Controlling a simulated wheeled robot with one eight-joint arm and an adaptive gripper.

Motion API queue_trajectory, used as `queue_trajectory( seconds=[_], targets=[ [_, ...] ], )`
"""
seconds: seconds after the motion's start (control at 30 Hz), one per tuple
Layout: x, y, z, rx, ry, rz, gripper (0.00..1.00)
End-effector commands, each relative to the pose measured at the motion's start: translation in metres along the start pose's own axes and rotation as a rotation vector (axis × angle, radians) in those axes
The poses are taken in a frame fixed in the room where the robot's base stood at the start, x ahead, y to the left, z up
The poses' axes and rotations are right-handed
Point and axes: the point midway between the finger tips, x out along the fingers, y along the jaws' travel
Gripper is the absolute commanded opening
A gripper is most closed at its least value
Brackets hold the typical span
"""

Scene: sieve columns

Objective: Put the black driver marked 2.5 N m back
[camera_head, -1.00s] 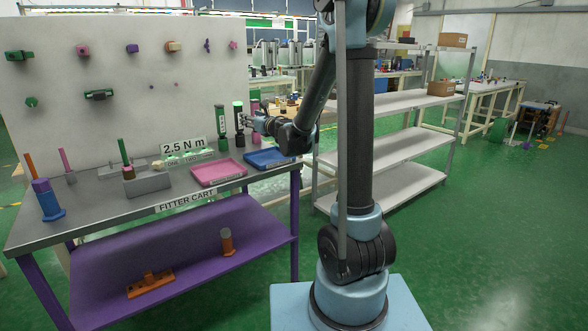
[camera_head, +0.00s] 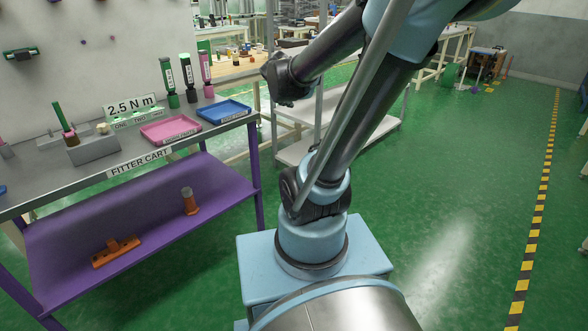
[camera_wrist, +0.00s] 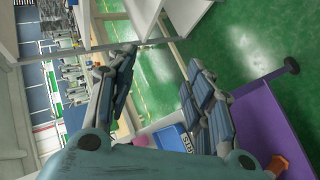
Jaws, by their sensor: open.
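The black driver (camera_head: 187,82) stands upright at the back of the fitter cart, between a green driver (camera_head: 169,85) and a pink driver (camera_head: 206,76). Each has a pale label too small to read. A sign reading 2.5 N m (camera_head: 130,106) stands on the cart to their left. My gripper (camera_wrist: 160,62) is open and empty, its two fingers spread apart in the wrist view. In the head view my gripper (camera_head: 286,97) is right of the cart, apart from the drivers, and its fingers are hard to make out.
A pink tray (camera_head: 171,137) and a blue tray (camera_head: 223,119) lie at the cart's right end. A grey block (camera_head: 93,149) holds a green-handled part further left. Green floor right of my base is open.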

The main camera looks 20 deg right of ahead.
Motion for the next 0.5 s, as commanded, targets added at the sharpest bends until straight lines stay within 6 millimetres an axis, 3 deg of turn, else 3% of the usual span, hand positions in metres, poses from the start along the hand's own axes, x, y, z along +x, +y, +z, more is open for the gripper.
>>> queue_trajectory(
  seconds=[0.03, 0.2, 0.4, 0.5],
  targets=[
    [-0.009, -0.019, 0.017, 0.090, -0.032, -0.056, 0.47],
    [-0.041, -0.088, 0.058, 0.402, -0.153, -0.258, 0.47],
    [-0.089, -0.173, 0.087, 0.724, -0.315, -0.490, 0.47],
    [-0.112, -0.205, 0.093, 0.842, -0.389, -0.584, 0.47]
  ],
)
